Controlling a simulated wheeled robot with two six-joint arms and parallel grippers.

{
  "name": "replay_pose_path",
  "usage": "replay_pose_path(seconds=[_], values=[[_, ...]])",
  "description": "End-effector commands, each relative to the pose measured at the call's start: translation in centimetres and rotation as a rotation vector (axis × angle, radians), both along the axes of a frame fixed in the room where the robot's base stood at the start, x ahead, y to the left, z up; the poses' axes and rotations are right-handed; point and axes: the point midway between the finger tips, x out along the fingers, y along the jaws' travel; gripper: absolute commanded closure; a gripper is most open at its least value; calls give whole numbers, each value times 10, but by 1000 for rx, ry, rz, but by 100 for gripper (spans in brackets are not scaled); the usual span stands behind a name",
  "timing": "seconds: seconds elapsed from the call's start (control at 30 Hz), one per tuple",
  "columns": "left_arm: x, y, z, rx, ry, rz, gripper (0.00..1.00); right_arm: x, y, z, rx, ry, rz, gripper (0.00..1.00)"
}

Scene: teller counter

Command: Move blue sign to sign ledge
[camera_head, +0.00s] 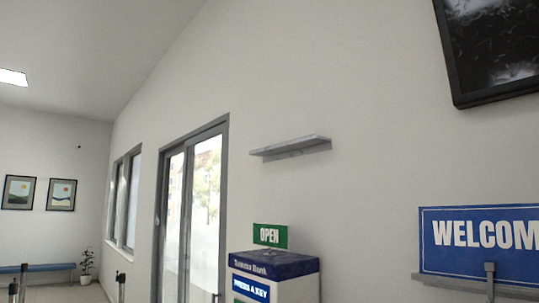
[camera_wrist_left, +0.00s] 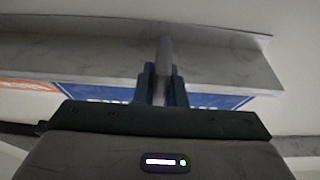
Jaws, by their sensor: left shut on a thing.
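The blue sign (camera_head: 480,240) with white "WELCOM" lettering is at the right of the head view, cut off by the frame edge. A grey bar runs along its bottom, with a short upright grey post in front. In the left wrist view my left gripper (camera_wrist_left: 162,88) is shut on a grey post, and the blue sign (camera_wrist_left: 100,93) shows beside the fingers under a pale grey board. The sign ledge (camera_head: 290,147), a bare grey shelf, is on the wall left of the sign and higher. My right gripper is not in view.
A white and blue kiosk (camera_head: 275,269) carrying a green OPEN sign (camera_head: 270,236) stands below the ledge. A dark screen (camera_head: 490,45) hangs at the upper right. A glass door (camera_head: 190,215) is to the left. The wall between ledge and blue sign is clear.

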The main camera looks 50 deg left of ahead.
Motion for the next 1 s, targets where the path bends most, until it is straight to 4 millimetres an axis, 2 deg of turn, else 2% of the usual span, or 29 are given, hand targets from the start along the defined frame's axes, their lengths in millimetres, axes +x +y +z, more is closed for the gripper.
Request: replay_pose_path(seconds=[0.43, 0.47, 0.5, 0.6, 0.77, 0.8, 0.9, 1.0], values=[[0, 0, 1, 0, -1, 0, 100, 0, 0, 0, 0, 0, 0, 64], [0, 0, 1, 0, -1, 0, 88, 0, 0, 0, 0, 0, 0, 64], [0, 0, 1, 0, -1, 0, 80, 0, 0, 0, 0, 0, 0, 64], [0, 0, 1, 0, -1, 0, 64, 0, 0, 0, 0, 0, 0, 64], [0, 0, 1, 0, -1, 0, 64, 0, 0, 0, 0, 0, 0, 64], [0, 0, 0, 0, 1, 0, 62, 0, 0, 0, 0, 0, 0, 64], [0, 0, 0, 0, 1, 0, 43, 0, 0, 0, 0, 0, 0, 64], [0, 0, 0, 0, 0, 0, 42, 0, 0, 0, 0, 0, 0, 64]])
